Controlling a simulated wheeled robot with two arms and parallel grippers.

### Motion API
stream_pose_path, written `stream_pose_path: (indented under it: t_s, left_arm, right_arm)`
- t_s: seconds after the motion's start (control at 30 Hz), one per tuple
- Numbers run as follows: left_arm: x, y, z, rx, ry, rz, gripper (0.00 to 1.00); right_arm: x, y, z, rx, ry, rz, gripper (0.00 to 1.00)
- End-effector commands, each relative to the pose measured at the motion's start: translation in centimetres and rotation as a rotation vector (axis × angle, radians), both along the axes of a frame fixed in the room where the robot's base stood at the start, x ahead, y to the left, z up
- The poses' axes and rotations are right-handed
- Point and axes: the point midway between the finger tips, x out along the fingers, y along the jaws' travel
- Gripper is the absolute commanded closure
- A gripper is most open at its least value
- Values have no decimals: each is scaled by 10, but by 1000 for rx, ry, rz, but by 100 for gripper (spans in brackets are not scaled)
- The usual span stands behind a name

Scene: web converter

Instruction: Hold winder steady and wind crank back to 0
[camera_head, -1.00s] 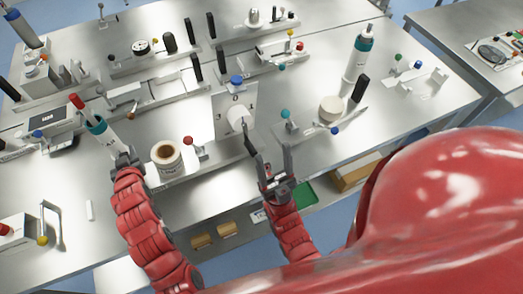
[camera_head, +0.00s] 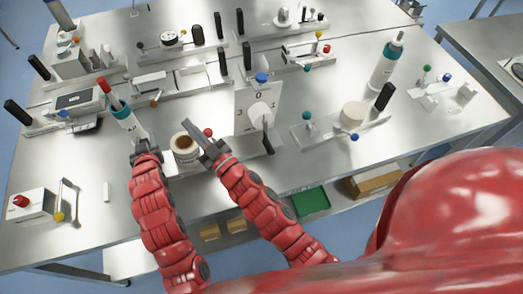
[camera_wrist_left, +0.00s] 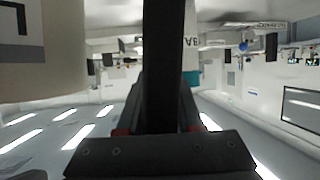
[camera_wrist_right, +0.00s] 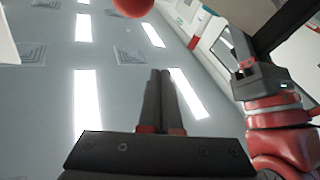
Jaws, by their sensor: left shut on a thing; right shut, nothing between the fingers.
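The winder's upright white plate (camera_head: 243,122) carries the marks 3, 0 and 1 and a blue knob on top. A white hub (camera_head: 259,111) sits on it, and its black crank handle (camera_head: 268,137) hangs down on the right. My left gripper (camera_head: 143,142) is shut on a black bar-like handle (camera_wrist_left: 163,60), left of the paper roll (camera_head: 186,155); the handle is mostly hidden in the head view. My right gripper (camera_head: 187,127) is shut and empty, close by the roll and the red knob (camera_head: 208,132), left of the plate and apart from the crank.
More stations fill the back of the table. The front strip below the winder is mostly clear. A green tray (camera_head: 310,202) lies on the shelf below.

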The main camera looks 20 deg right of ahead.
Motion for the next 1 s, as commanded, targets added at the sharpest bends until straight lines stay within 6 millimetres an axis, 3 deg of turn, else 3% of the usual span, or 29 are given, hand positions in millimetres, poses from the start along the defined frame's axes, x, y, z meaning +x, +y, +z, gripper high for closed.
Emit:
stream_pose_path:
  t_s: [0.07,0.23,0.43,0.57,0.7,0.9,1.0]
  left_arm:
    - [1,0,3,-2,-6,1,100]
    - [1,0,3,-2,-6,1,100]
    - [1,0,3,-2,-6,1,100]
    - [1,0,3,-2,-6,2,100]
    - [1,0,3,-2,-6,2,100]
    - [1,0,3,-1,-6,1,100]
    - [1,0,3,-2,-6,1,100]
  right_arm:
    - [13,-1,-4,-28,66,-68,100]
    - [32,-26,-6,-51,187,-273,100]
    - [24,-63,-10,-98,297,-541,100]
    - [-1,-81,-28,-232,386,-695,100]
    - [-43,-95,-54,-462,501,-813,100]
    - [-97,-115,-82,-760,645,-893,100]
    - [-114,-122,-89,-846,692,-909,100]
